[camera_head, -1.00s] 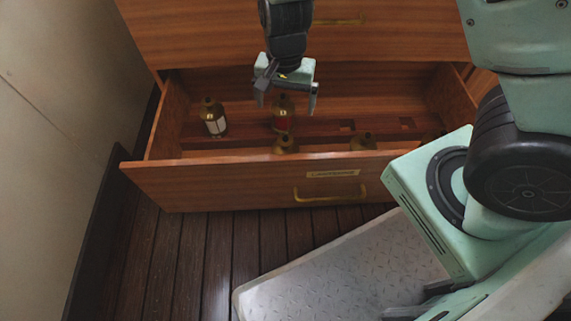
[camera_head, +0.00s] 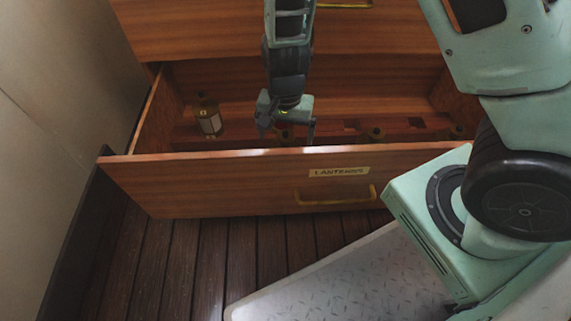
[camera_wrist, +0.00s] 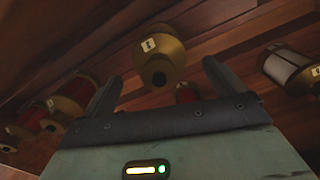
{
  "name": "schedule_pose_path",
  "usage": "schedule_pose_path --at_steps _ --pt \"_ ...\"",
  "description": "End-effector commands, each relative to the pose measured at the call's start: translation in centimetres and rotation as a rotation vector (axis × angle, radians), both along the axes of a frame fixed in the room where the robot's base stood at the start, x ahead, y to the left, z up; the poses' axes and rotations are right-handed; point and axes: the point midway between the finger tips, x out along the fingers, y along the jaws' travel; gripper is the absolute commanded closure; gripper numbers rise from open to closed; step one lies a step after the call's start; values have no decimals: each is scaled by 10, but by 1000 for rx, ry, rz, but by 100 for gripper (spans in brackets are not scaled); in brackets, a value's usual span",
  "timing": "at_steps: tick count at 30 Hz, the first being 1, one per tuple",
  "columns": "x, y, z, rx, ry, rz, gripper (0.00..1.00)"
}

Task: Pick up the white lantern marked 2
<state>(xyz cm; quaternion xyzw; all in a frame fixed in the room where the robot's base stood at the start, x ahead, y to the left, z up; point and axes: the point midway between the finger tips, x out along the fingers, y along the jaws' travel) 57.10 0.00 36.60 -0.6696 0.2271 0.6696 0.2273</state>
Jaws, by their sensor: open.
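A white lantern with brass ends (camera_head: 209,120) stands in the left part of the open drawer. It also shows at the right edge of the wrist view (camera_wrist: 290,68), with a small tag whose mark I cannot read. My gripper (camera_head: 287,136) is low in the drawer, to the right of the white lantern in the head view, with its fingers apart. In the wrist view, my gripper (camera_wrist: 160,70) has a brass-capped lantern (camera_wrist: 158,60) in line with the gap between its fingers. That lantern's tag is too small to read with certainty, and its body colour is hidden.
The drawer front (camera_head: 230,185) carries a "LANTERNS" label (camera_head: 339,172) and rises in front of my gripper. More brass lantern tops (camera_head: 375,134) stand to the right. Red lanterns (camera_wrist: 70,95) show at left in the wrist view. A wall (camera_head: 50,110) is at far left.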

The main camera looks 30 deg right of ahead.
Motion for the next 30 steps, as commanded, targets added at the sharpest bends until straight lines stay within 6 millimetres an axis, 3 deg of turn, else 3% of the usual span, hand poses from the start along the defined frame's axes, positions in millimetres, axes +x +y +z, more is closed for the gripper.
schedule_pose_path --at_steps 1,5,14,22,23,30 --pt "-1 0 -13 0 0 0 5" --pt "-2 0 -28 -2 1 0 5" --pt "-1 0 -28 -1 0 0 8" --pt "-1 0 -28 -1 0 0 83" --pt "-1 0 -28 -1 0 0 88" --pt "-1 0 -27 -1 -1 0 88"
